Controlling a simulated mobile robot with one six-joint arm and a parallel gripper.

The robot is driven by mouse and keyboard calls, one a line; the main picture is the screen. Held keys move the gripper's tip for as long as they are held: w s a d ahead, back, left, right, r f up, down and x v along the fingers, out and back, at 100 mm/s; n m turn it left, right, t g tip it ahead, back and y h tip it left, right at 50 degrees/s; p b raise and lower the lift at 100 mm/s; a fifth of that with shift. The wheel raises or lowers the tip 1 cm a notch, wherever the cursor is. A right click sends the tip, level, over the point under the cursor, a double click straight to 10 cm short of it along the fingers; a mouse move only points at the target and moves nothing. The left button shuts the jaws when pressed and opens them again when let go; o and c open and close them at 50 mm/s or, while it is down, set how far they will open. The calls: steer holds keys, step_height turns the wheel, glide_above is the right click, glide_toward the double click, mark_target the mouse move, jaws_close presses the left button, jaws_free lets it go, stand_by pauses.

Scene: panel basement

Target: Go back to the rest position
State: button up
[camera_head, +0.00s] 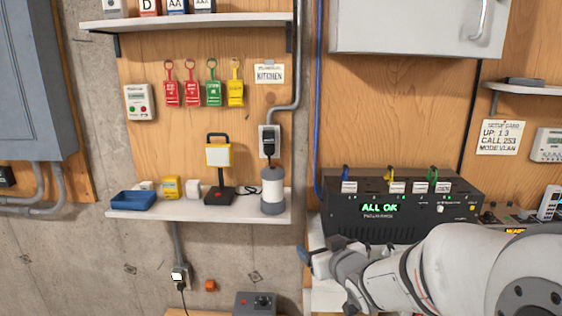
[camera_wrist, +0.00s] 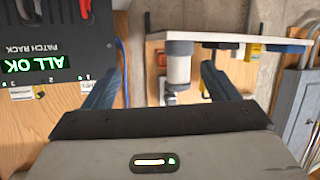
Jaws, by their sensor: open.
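My white arm reaches in from the lower right of the head view. My gripper (camera_head: 318,265) is at its left end, in front of the lower left of the black patch rack (camera_head: 400,228). In the wrist view my gripper (camera_wrist: 160,82) shows two dark fingers spread wide apart, with nothing between them but the background. The patch rack shows upside down at the left of the wrist view (camera_wrist: 50,45), with its green "ALL OK" display. Part of the rack's lower right is hidden by my arm in the head view.
A wall shelf (camera_head: 130,214) holds a blue tray (camera_head: 134,201), a lamp (camera_head: 219,165) and a grey-white cylinder (camera_head: 272,190). Coloured tags hang above it. A grey cabinet (camera_head: 420,25) hangs above the rack. Bare concrete wall shows below the shelf.

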steer(key=s+d+f+m+g+h, duration=0.35)
steer(key=s+d+g, duration=0.2)
steer(key=s, duration=0.35)
steer(key=s+g, duration=0.5)
steer(key=s, duration=1)
steer(key=shift+f+g, duration=0.35)
steer(key=shift+f, duration=0.05)
